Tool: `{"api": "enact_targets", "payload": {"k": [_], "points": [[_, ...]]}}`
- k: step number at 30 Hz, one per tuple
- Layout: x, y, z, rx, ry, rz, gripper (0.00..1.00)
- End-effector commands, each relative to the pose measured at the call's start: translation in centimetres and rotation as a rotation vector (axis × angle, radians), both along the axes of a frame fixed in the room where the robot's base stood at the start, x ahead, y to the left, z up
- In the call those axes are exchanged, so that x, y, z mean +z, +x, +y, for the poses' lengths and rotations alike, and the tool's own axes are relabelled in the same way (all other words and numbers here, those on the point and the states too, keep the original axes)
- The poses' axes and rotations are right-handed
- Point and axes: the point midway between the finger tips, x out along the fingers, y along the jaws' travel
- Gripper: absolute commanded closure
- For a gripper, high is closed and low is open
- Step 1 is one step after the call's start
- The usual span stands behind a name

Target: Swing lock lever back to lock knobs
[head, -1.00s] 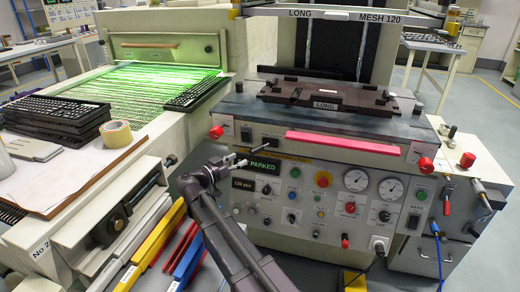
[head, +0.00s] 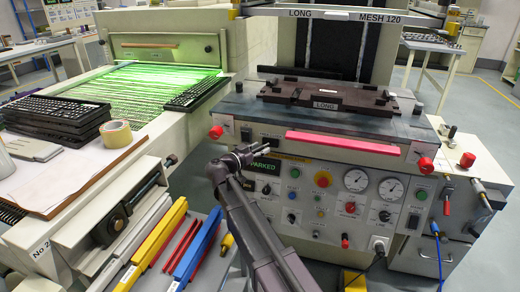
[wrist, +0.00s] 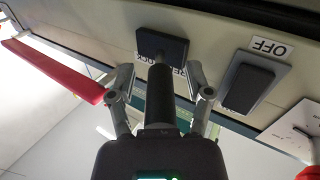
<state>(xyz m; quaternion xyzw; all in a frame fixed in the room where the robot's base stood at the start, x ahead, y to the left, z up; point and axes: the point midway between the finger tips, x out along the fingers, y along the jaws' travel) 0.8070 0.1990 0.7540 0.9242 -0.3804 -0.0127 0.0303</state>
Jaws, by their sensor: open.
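The lock lever (wrist: 160,80) is a black handle sticking out from a dark square plate (wrist: 162,44) on the cream panel. A partly hidden label ending in "LOCK" shows upside down beside it in the wrist view. My gripper (wrist: 161,88) is open, with one grey finger on each side of the handle and a visible gap to both. In the head view my gripper (head: 262,150) is at the upper left of the printer's front panel and partly hides the lever. Red knobs stand at the left (head: 216,132) and right (head: 425,163) of the panel.
A black switch (wrist: 248,86) labelled OFF sits close beside the lever. A long red bar (head: 343,143) runs along the panel top. Below are the PARKED display (head: 264,166), buttons and gauges (head: 356,180). Blue and yellow tools (head: 196,250) lie at lower left.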

Motion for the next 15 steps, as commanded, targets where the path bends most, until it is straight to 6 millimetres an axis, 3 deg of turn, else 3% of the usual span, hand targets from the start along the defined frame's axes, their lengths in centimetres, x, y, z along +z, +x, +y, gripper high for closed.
{"api": "enact_targets", "payload": {"k": [6,8,13,15], "points": [[0.0,0.01,-0.01,0.0,0.0,0.0,0.35],[0.0,0.0,0.0,0.0,0.0,0.0,0.5],[0.0,-0.01,-0.01,0.0,0.0,0.0,1.0],[0.0,0.0,-0.01,0.0,0.0,0.0,1.0]]}}
